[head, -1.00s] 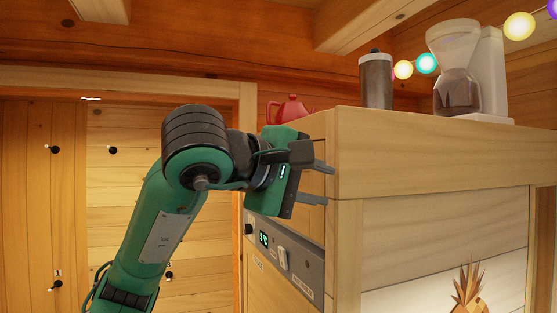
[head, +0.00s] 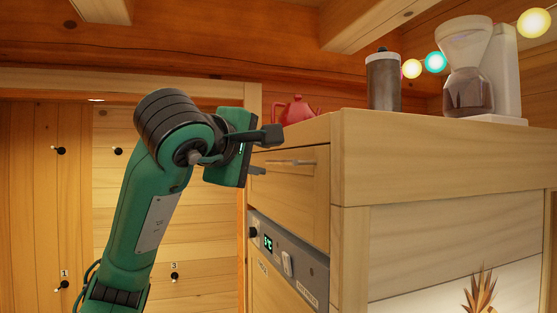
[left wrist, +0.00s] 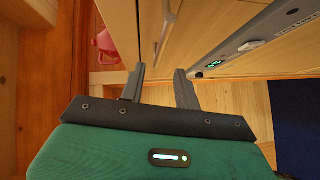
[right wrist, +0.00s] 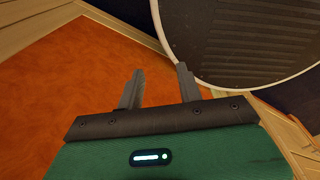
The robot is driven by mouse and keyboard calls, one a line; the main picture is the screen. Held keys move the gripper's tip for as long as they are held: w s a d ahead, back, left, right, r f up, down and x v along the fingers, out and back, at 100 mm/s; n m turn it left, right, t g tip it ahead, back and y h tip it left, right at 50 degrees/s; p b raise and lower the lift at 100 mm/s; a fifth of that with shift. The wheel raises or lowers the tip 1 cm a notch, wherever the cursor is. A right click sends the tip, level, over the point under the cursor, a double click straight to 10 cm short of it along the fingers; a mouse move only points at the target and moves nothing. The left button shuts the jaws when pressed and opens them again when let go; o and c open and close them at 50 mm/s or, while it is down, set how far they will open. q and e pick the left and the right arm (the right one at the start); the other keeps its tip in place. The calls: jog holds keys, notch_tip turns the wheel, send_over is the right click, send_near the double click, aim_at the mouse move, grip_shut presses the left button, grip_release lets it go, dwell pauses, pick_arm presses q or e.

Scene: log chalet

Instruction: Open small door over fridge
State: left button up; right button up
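The small door (head: 295,190) over the fridge is a pale wood panel, shut, with a thin horizontal metal bar handle (head: 292,162). My left gripper (head: 261,164) is at the left end of this door, in front of it. In the left wrist view its two fingers (left wrist: 160,68) are apart and empty. The bar handle (left wrist: 166,28) lies ahead of the gap between them, not gripped. Whether a fingertip touches the bar, I cannot tell. My right gripper (right wrist: 159,70) is open and empty, away from the door, above an orange-brown floor.
Below the door is the fridge's grey control panel (head: 289,257) with a green display. A red teapot (head: 296,109), a dark canister (head: 383,82) and a coffee maker (head: 478,80) stand on the cabinet top. A round-edged dark object (right wrist: 235,40) is beside my right gripper.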

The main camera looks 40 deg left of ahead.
aim_at(276, 163)
pick_arm(q)
jog(key=p+x, duration=0.2)
jog(key=x, duration=0.6)
jog(key=shift+w+a+p, duration=0.15)
jog(key=shift+w+p, duration=0.15)
jog(key=shift+p, duration=0.05)
grip_shut()
